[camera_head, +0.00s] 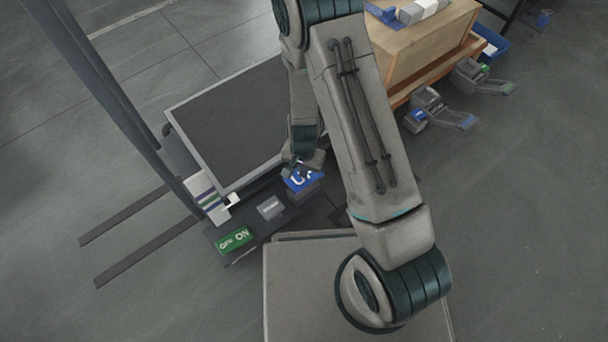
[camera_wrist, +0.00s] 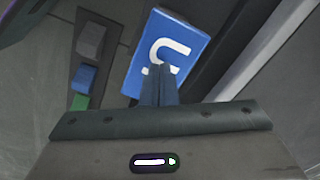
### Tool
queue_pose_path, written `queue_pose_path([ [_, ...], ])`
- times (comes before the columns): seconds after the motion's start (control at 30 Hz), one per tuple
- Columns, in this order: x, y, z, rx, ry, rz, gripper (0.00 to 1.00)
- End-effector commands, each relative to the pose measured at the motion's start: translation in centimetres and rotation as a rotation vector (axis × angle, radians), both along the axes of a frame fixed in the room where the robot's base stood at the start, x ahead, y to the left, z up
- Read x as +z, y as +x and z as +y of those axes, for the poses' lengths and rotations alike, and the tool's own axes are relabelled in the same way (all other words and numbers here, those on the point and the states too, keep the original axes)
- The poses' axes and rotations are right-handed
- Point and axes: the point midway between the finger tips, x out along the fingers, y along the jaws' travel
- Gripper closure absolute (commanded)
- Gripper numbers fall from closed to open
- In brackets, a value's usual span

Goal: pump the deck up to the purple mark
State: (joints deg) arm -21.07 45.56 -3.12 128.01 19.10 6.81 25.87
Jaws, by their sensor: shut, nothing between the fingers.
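The deck (camera_head: 235,120) is a dark flat platform with a pale rim beside a tall grey mast. A white scale plate (camera_head: 203,196) with thin coloured stripes, purple among them, stands at its near left corner. A small white pointer (camera_head: 232,200) is beside the plate; which stripe it meets is too small to tell. Contact cannot be told.
A grey block (camera_head: 270,207) and a green ON pedal (camera_head: 234,240) sit left of the blue pedal. Two fork bars (camera_head: 140,250) lie at left. A wooden cabinet (camera_head: 425,45) and small pedal units (camera_head: 428,105) stand at upper right.

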Motion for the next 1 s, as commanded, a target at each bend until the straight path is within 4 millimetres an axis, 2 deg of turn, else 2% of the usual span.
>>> queue_pose_path([
  [0.87,-4.7,-0.1,0.0,0.001,0.0,0.004,1.0],
  [1.0,-4.2,-0.1,0.0,0.001,0.0,0.002,1.0],
])
